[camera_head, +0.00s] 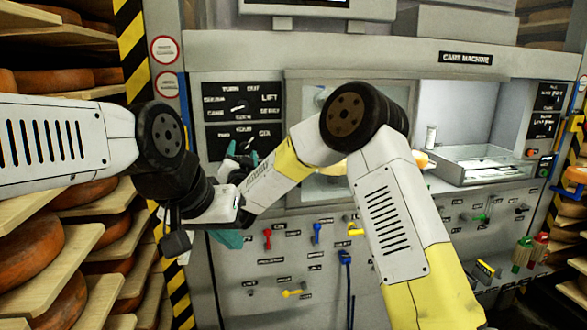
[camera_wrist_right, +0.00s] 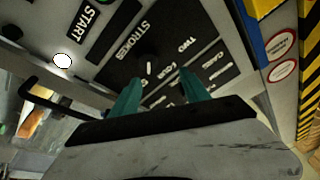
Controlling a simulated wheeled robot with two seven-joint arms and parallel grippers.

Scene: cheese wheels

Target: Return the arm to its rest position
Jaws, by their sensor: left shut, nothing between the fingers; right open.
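My right arm comes in from the bottom right in the head view and bends at its elbow across the machine's front. Its gripper (camera_head: 243,156) is up near the dial panels (camera_head: 240,107) on the machine's left side. In the right wrist view its two teal fingers (camera_wrist_right: 160,86) are apart with nothing between them, before a dark panel (camera_wrist_right: 150,45) with a dial; contact cannot be told. My left arm comes in from the left. Its gripper (camera_head: 231,238), lower and partly hidden by the wrists, shows only some teal; it is shut and empty.
The cheese machine (camera_head: 465,58) fills the back, with coloured levers (camera_head: 317,233) along its lower front and an open bay with a tray (camera_head: 480,165) at right. Shelves with cheese wheels (camera_head: 35,255) stand close at left. Yellow-black striped posts (camera_head: 131,50) flank the machine.

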